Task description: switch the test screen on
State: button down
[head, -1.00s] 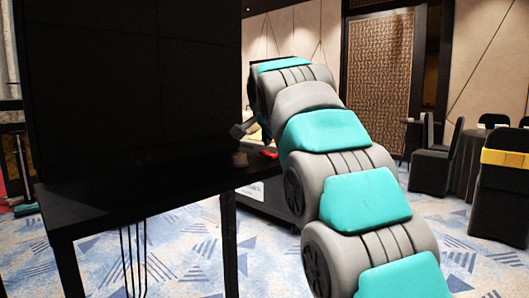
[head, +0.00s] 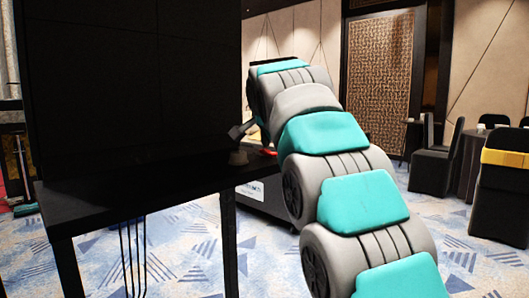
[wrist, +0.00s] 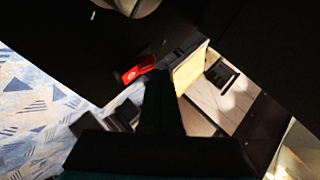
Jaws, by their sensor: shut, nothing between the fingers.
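A large dark screen wall (head: 130,80) fills the left of the head view; its face shows no picture. A black table (head: 130,190) stands in front of it. A small red item (head: 268,153) lies at the table's right end, partly hidden by my arm; in the wrist view a red part (wrist: 138,68) shows beside the fingers, with a pale mark on it. I cannot tell for sure that it is a switch. My gripper (head: 238,131) is shut and empty above the table end. In the wrist view its dark fingers (wrist: 158,85) appear close to the red part; contact is unclear.
A dark case with a label (head: 262,195) stands beyond the table end. Chairs (head: 433,165) and a round table are at the right. Patterned carpet lies open between.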

aim_at(271, 154)
jog(key=shift+a+f, duration=0.1)
jog(key=shift+f, duration=0.25)
dwell(0.7)
jog(key=shift+r, duration=0.15)
dwell(0.3)
jog(key=shift+s+d+r, duration=0.1)
jog(key=shift+d+r, duration=0.15)
jog(key=shift+r, duration=0.4)
jog(key=shift+s+d+r+p, duration=0.2)
jog(key=shift+r+p, duration=0.4)
jog(key=shift+r, duration=0.2)
jog(key=shift+s+d+r+p, duration=0.15)
jog(key=shift+r+p, duration=0.4)
jog(key=shift+r, duration=0.3)
jog(key=shift+s+d+r+p, duration=0.2)
jog(key=shift+r+p, duration=0.4)
jog(key=shift+r, duration=0.2)
